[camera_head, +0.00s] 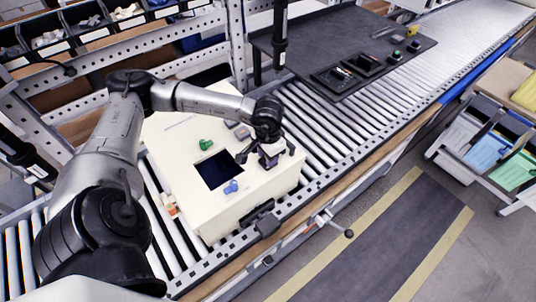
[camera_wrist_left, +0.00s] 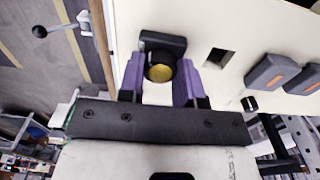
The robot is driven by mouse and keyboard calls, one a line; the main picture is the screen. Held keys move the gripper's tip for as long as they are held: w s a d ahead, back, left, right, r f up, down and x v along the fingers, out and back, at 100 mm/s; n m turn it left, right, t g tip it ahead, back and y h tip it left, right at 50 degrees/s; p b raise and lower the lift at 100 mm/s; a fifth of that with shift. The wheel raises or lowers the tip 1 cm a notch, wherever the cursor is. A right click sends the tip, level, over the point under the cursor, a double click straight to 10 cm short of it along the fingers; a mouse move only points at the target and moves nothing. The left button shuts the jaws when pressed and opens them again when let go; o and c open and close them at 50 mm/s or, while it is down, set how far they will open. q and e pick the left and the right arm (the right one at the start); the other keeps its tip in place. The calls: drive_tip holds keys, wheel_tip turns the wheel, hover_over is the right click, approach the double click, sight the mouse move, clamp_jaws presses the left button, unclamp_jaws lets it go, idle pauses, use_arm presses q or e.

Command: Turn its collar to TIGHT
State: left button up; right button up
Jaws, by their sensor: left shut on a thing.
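A cream box-like panel (camera_head: 175,135) lies on the roller conveyor. My left gripper (camera_head: 266,161) is at its right end, its fingers around a small dark part there. In the left wrist view the two purple fingers of the gripper (camera_wrist_left: 160,82) stand on either side of a dark round collar (camera_wrist_left: 153,57) with a brass-coloured face. The gripper is shut on this collar. The fingers hide its sides, and no TIGHT mark can be read. My right gripper is in neither view.
The panel top carries a dark square opening (camera_head: 219,169), a green part (camera_head: 206,144) and a blue part (camera_head: 231,187). A dark upright cylinder (camera_head: 280,35) stands behind the conveyor. A black tray (camera_head: 348,72) lies farther along. Rollers (camera_head: 335,125) to the right are bare.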

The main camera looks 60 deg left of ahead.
use_arm(q)
drive_tip(key=o, duration=0.9)
drive_tip(key=shift+o, duration=0.2)
drive_tip(key=shift+r, duration=0.15)
drive_tip(key=shift+r, duration=0.35)
wheel_tip(320, 180, up, 13)
drive_tip(key=p, duration=0.1)
drive_tip(key=shift+f, duration=0.1)
